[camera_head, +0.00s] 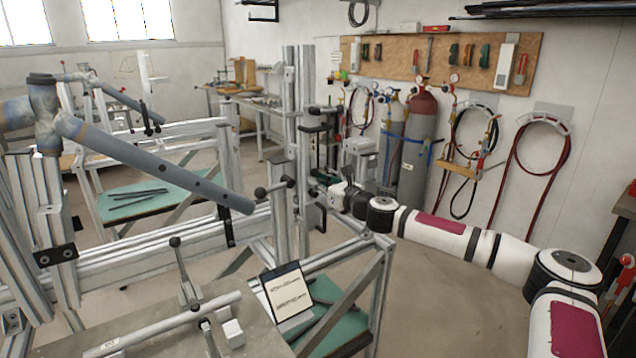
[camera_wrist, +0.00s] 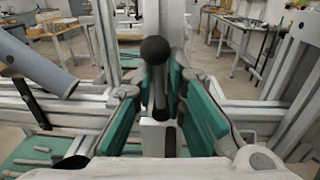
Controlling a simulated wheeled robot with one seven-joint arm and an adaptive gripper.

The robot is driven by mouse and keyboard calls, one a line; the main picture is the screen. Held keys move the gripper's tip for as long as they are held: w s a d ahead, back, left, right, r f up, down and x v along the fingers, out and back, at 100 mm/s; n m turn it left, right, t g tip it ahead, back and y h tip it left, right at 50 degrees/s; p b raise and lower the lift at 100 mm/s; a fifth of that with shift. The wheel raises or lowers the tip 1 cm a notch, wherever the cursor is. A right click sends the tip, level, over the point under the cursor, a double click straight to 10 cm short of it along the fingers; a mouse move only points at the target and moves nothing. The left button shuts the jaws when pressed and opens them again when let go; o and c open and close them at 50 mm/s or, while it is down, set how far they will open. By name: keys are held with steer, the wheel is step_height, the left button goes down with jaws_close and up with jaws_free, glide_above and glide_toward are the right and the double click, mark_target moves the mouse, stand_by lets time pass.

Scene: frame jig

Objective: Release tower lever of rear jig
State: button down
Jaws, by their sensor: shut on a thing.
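The tower (camera_head: 290,110) is an upright aluminium profile on the frame jig, with several dark clamps and handles. In the wrist view a lever with a black ball knob (camera_wrist: 155,50) and a grey shaft (camera_wrist: 160,92) stands upright, straight ahead. My gripper (camera_wrist: 162,88) has its green-padded fingers on both sides of the shaft, shut on it below the knob. In the head view my gripper (camera_head: 325,178) reaches the tower from the right. The held lever cannot be told apart there. Another dark-knobbed lever (camera_head: 274,188) shows left of the gripper.
A blue-grey tube (camera_head: 155,160) slants across the jig at left. It shows at left in the wrist view (camera_wrist: 30,62). A metal table (camera_head: 255,335) with a clamp and a sign (camera_head: 287,291) stands in front. Gas cylinders (camera_head: 419,140) stand behind my arm. Floor at right is free.

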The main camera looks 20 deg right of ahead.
steer(key=shift+d+r, duration=0.1)
steer(key=shift+d, duration=0.1)
steer(key=c, duration=1.8)
jaws_free()
steer(key=shift+o, duration=0.5)
steer(key=shift+a, duration=0.1)
steer(key=v, duration=1.2)
steer(key=shift+c, duration=0.6)
